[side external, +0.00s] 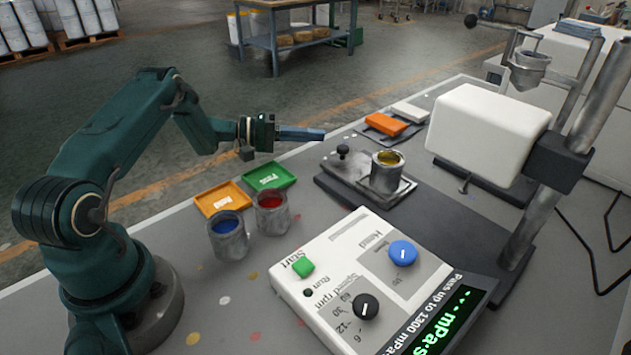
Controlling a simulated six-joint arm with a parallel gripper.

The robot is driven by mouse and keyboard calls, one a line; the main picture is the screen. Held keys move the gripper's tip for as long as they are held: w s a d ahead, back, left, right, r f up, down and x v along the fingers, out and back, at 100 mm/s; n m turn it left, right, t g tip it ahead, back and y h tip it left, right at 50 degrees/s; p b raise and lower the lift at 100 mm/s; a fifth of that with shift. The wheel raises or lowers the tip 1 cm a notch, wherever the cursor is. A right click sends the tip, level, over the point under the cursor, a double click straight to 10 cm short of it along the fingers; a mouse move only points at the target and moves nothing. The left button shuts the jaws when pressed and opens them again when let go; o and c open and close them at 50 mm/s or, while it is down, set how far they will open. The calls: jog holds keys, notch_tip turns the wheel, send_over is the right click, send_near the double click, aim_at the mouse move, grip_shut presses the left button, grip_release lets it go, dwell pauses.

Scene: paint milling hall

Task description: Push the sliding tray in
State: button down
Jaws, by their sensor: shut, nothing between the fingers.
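The sliding tray (350,173) is a grey metal plate with a black knob (343,151) at its left end. It lies on the dark base plate (400,212) of the measuring machine. A metal can of yellow paint (387,174) stands on the tray, towards its right end. The tray's left part sticks out to the left of the white machine head (488,131). My gripper (318,134) is shut and empty. It points right and appears above and a little left of the knob, apart from it. Its exact height over the table is hard to tell.
Cans of blue paint (228,236) and red paint (271,212) stand near my arm, beside orange (222,199) and green (269,176) trays. The control panel (385,285) fills the front. Orange (386,124) and white (410,111) blocks lie behind the tray. A steel column (545,200) stands right.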

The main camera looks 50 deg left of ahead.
aim_at(377, 176)
jog(key=shift+w+d+f, duration=0.1)
jog(key=shift+d+f, duration=0.05)
jog(key=shift+d, duration=0.65)
jog(key=shift+w+d+f, duration=0.1)
jog(key=shift+d+f, duration=0.05)
jog(key=shift+d, duration=0.65)
jog(key=shift+d, duration=0.1)
jog(key=d, duration=1.5)
jog(key=shift+d, duration=0.35)
